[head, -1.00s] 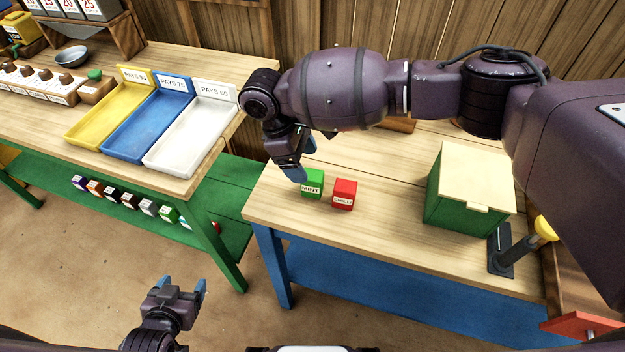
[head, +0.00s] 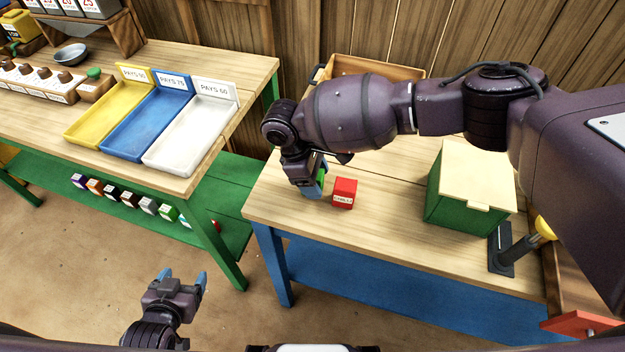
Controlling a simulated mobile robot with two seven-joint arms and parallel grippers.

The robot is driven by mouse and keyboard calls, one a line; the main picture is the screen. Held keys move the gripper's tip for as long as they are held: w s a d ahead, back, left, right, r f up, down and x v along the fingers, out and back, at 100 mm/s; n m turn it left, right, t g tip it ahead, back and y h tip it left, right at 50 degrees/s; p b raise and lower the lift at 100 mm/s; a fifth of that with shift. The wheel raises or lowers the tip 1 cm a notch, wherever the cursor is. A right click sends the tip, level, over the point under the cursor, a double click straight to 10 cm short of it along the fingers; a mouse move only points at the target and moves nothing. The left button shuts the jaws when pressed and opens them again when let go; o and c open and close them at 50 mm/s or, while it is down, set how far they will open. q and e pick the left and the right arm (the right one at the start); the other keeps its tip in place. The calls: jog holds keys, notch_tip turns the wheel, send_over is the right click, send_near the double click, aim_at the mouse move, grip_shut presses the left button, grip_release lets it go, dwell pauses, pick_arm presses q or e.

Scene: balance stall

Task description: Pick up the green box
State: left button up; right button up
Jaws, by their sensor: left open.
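The small green box (head: 322,189) stands on the wooden table at the right, mostly hidden behind my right gripper. My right gripper (head: 311,190) points down at it, with blue fingertips at the box. Whether the fingers are closed on it cannot be seen. A small red box (head: 344,192) with a white label stands just to its right, a little apart. My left gripper (head: 186,277) is open and empty, low over the floor at the bottom left.
A larger green crate with a pale lid (head: 468,190) stands further right on the table, beside a dark stand with a yellow knob (head: 544,228). A wooden tray (head: 372,66) lies behind my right arm. Yellow, blue and white trays (head: 190,140) are on the left table.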

jog(key=c, duration=0.8)
jog(key=shift+o, duration=0.2)
jog(key=shift+r, duration=0.1)
